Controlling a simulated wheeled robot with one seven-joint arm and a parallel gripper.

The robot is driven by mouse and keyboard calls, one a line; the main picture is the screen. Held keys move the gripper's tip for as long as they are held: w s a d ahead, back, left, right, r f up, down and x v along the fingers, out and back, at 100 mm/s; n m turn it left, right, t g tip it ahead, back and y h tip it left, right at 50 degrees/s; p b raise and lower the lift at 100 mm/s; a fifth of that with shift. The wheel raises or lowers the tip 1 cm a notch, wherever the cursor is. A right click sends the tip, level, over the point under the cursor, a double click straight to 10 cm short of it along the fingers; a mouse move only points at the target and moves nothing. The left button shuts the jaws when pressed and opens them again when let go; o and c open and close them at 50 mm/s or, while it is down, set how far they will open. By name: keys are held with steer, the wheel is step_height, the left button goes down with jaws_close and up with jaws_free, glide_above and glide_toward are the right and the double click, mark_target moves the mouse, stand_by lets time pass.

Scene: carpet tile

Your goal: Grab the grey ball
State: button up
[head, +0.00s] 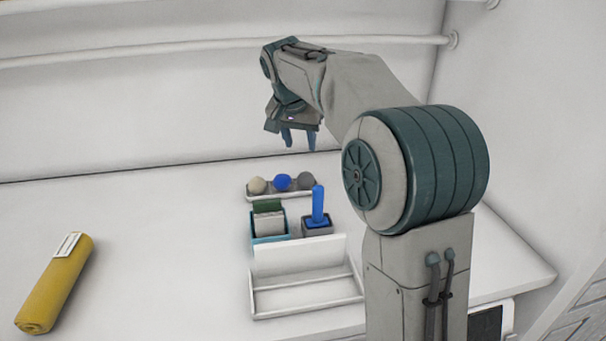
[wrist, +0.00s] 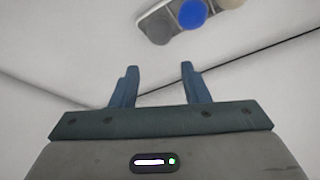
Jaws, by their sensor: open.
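The grey ball (head: 306,184) sits at the right end of a small white tray (head: 281,196) on the white counter, beside a blue ball (head: 282,182) and a beige ball (head: 257,186). In the wrist view the grey ball (wrist: 158,27) is at the top, left of the blue ball (wrist: 188,12). My gripper (head: 299,147) is above and behind the tray, with its fingers pointing down. It is open and empty, and the wrist view shows a gap between the fingers (wrist: 158,66). It is apart from the balls.
In front of the tray stand a teal box with cards (head: 268,226), a grey holder with a blue upright piece (head: 318,208) and a white stand (head: 305,292). A yellow roll (head: 54,284) lies at left. A wall with a rail (head: 150,52) is behind.

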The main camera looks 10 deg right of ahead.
glide_above(305, 175)
steer(key=s, duration=0.1)
steer(key=f, duration=0.7)
steer(key=shift+s+a+f, duration=0.1)
steer(key=shift+a+f, duration=0.1)
steer(key=shift+a, duration=0.1)
steer(key=shift+s+p+x, duration=0.1)
steer(key=shift+p+x, duration=0.25)
steer(key=shift+x, duration=1)
steer(key=shift+s+p+x, duration=0.15)
steer(key=shift+p+x, duration=0.2)
steer(key=shift+x, duration=1.05)
steer(key=shift+a, duration=0.15)
steer(key=shift+c, duration=0.3)
steer(key=c, duration=0.6)
